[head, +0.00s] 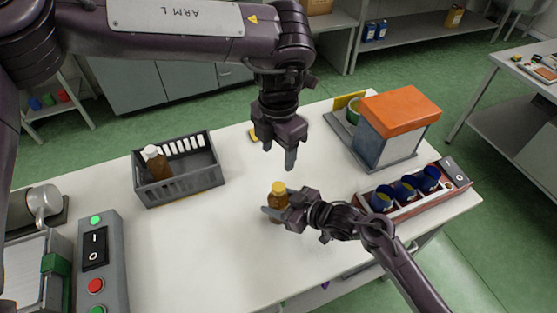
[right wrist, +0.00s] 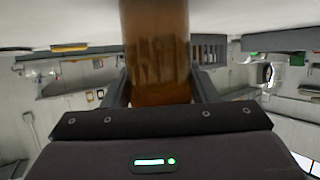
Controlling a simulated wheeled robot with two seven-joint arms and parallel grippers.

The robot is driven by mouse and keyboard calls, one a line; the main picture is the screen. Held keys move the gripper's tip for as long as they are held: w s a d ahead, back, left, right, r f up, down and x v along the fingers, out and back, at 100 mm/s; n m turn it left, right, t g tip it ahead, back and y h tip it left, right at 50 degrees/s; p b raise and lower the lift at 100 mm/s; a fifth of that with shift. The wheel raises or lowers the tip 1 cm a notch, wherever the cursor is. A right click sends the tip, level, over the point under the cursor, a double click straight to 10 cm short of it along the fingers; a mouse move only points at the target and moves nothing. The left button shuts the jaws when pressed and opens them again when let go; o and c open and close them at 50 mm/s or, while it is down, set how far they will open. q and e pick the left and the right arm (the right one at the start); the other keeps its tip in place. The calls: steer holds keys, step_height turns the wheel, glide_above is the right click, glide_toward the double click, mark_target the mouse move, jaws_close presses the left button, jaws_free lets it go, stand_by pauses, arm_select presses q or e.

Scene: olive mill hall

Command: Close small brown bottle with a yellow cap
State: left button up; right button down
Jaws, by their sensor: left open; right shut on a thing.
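The small brown bottle (head: 278,204) stands upright on the white table, with the yellow cap (head: 278,187) on its top; I cannot tell how tightly it sits. My right gripper (head: 279,212) is shut on the bottle's body from the right. In the right wrist view the brown bottle (right wrist: 155,50) fills the space between the fingers, and its cap is out of the picture. My left gripper (head: 278,156) is open and empty, pointing down above and slightly behind the cap, apart from it.
A grey crate (head: 182,194) at left holds a white-capped brown bottle (head: 156,163). A control box (head: 97,270) stands front left. A small yellow thing (head: 253,135) lies behind my left gripper.

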steer(key=shift+c, duration=2.4)
jaws_free()
steer(key=shift+s+d+r, duration=0.1)
steer(key=shift+s+d, duration=0.2)
steer(key=shift+d, duration=0.15)
steer(key=b+v, duration=0.1)
steer(key=v, duration=0.4)
steer(key=shift+s+d+r, duration=0.1)
steer(key=shift+s+d, duration=0.05)
steer(key=shift+d, duration=0.1)
steer(key=shift+s+d+r, duration=0.3)
steer(key=shift+d+r, duration=0.05)
steer(key=shift+d, duration=0.05)
